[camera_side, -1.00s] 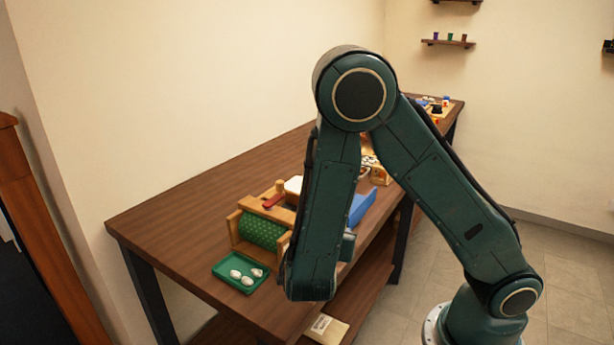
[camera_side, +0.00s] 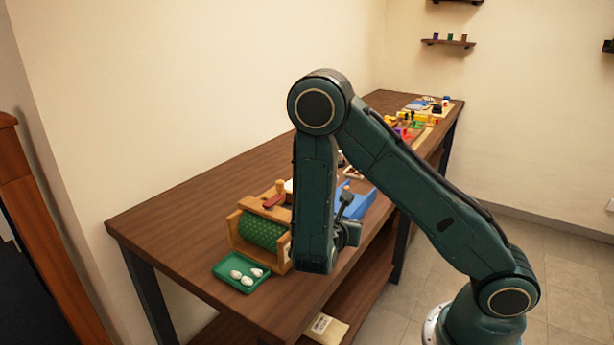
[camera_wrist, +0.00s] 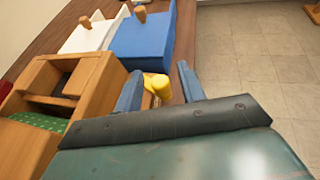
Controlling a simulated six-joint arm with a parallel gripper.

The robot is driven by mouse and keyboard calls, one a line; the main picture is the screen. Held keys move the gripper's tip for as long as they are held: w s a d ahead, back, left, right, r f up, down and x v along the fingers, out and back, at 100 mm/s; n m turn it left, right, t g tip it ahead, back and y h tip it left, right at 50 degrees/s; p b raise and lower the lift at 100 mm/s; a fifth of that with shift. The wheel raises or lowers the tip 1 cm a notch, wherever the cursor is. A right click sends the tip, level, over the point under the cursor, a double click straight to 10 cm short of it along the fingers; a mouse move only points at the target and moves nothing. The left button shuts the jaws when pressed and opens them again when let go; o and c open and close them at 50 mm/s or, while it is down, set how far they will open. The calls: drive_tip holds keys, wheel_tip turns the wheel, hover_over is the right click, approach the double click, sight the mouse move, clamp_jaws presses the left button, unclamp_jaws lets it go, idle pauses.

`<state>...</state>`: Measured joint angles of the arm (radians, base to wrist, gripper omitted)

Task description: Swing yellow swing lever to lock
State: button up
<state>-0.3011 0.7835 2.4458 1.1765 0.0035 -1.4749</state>
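The yellow swing lever (camera_wrist: 157,84) shows in the wrist view as a rounded yellow end, beside the wooden fixture (camera_wrist: 85,85). It lies between the two blue-grey fingers of my gripper (camera_wrist: 159,88), which stand apart. A gap shows on its right; on its left it is close to the finger, and I cannot tell if they touch.
A blue block (camera_wrist: 150,40) and a white block (camera_wrist: 90,38), each with a wooden peg, lie beyond the fixture. A green tray (camera_side: 228,275) with white egg-like pieces sits at the table's front left. Several small coloured objects crowd the far end. Open floor lies right of the table.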

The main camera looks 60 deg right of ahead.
drive_tip(key=shift+d+f, duration=0.1)
drive_tip(key=shift+d, duration=0.1)
drive_tip(key=shift+c, duration=0.4)
clamp_jaws()
drive_tip(key=shift+w+a, duration=0.1)
drive_tip(key=shift+w, duration=0.05)
drive_tip(key=shift+w+a+m+g, duration=0.15)
drive_tip(key=shift+a+m+g, duration=0.05)
drive_tip(key=shift+m+g, duration=0.6)
drive_tip(key=shift+w+a+m+g, duration=0.15)
drive_tip(key=shift+a+m+g, duration=0.05)
drive_tip(key=shift+m+g, duration=0.6)
drive_tip(key=shift+o, duration=0.4)
unclamp_jaws()
